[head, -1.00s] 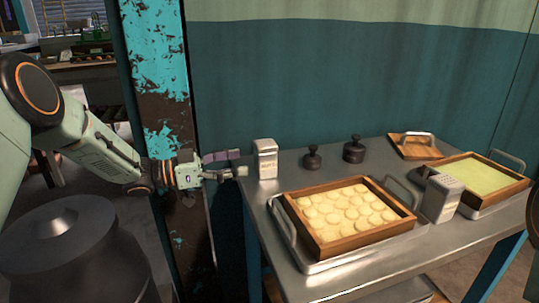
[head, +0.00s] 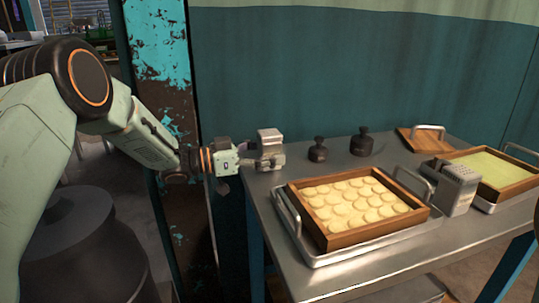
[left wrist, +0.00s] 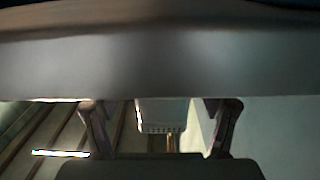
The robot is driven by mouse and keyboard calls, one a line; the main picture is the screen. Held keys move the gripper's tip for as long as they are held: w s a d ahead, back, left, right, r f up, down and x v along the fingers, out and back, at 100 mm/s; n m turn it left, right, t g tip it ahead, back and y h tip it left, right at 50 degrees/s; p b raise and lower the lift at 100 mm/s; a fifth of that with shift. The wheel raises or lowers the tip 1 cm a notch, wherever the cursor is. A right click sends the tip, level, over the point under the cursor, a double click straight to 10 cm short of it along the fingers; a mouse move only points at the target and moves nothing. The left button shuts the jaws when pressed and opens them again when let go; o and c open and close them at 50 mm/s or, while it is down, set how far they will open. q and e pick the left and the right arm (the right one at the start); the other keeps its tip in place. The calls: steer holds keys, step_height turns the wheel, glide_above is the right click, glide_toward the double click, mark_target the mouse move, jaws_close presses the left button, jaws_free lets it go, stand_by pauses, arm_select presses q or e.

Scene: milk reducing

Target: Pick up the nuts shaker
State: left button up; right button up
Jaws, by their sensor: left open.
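A pale metal shaker (head: 270,137) stands upright at the back left corner of the metal table; its lettering is not readable now, so I cannot confirm it is the nuts shaker. My left gripper (head: 268,160) is open at this shaker, its fingers level with the lower body and partly covering it. In the left wrist view the shaker (left wrist: 162,113) shows between the two spread fingers of my left gripper (left wrist: 160,128), with a gap on each side. My right gripper is out of view.
A wooden-framed tray of round pale pieces (head: 338,241) sits in front of the shaker. Two dark knobbed weights (head: 317,151) (head: 361,143) stand to its right. A tray with a green-yellow slab (head: 497,170) and a wooden handled board (head: 424,140) lie farther right. A rusty post (head: 165,100) rises left of the table.

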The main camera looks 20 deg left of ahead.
arm_select(q)
steer(key=shift+w+a, duration=0.1)
steer(key=shift+c, duration=0.6)
steer(key=c, duration=1.2)
steer(key=shift+c, duration=0.2)
